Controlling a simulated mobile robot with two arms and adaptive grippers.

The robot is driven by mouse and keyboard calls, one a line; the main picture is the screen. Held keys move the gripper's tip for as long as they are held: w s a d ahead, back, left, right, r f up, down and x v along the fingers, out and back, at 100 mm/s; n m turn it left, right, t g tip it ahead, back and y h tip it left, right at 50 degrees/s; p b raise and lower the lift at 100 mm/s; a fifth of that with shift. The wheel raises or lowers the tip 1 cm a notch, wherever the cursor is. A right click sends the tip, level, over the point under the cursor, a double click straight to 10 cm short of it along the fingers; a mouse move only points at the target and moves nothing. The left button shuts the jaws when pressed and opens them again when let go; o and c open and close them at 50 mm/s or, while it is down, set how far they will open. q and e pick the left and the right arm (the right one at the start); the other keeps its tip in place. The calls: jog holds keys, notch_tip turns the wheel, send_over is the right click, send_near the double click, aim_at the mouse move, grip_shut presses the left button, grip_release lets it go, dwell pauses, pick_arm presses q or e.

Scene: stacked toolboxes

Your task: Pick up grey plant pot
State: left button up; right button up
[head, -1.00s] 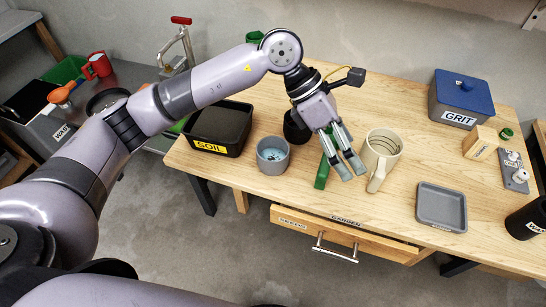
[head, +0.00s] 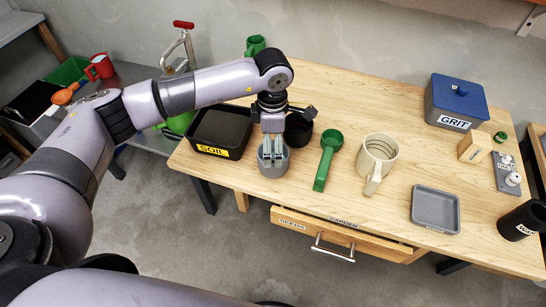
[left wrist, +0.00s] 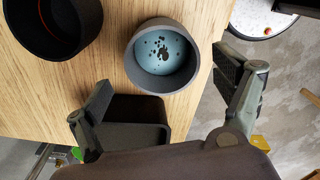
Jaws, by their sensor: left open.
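The grey plant pot (head: 274,168) stands upright near the front edge of the wooden table, to the right of the black SOIL tray. In the left wrist view the pot (left wrist: 164,56) shows a pale blue inside with dark specks. My left gripper (head: 273,154) is over the pot, pointing down, and hides part of it in the head view. In the left wrist view my left gripper (left wrist: 168,98) is open and its fingers are spread wide, with nothing held. I cannot tell the exact height of the fingertips above the rim. My right gripper is not in view.
The SOIL tray (head: 220,127) stands close on the left. A black pot (head: 299,131) stands just behind; it also shows in the left wrist view (left wrist: 52,24). A green scoop (head: 328,160) and a cream jug (head: 377,157) stand to the right. The table's front edge is near.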

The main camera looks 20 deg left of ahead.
aim_at(273, 158)
pick_arm(q)
jog(key=shift+f, duration=0.6)
jog(key=shift+f+p, duration=0.35)
jog(key=shift+p, duration=0.1)
notch_tip(273, 158, down, 4)
jog(key=shift+s+d+r+p, duration=0.1)
jog(key=shift+s+r+p, duration=0.05)
jog(key=shift+p, duration=0.65)
jog(key=shift+f, duration=0.45)
jog(key=shift+r, duration=0.1)
jog(key=c, duration=1.4)
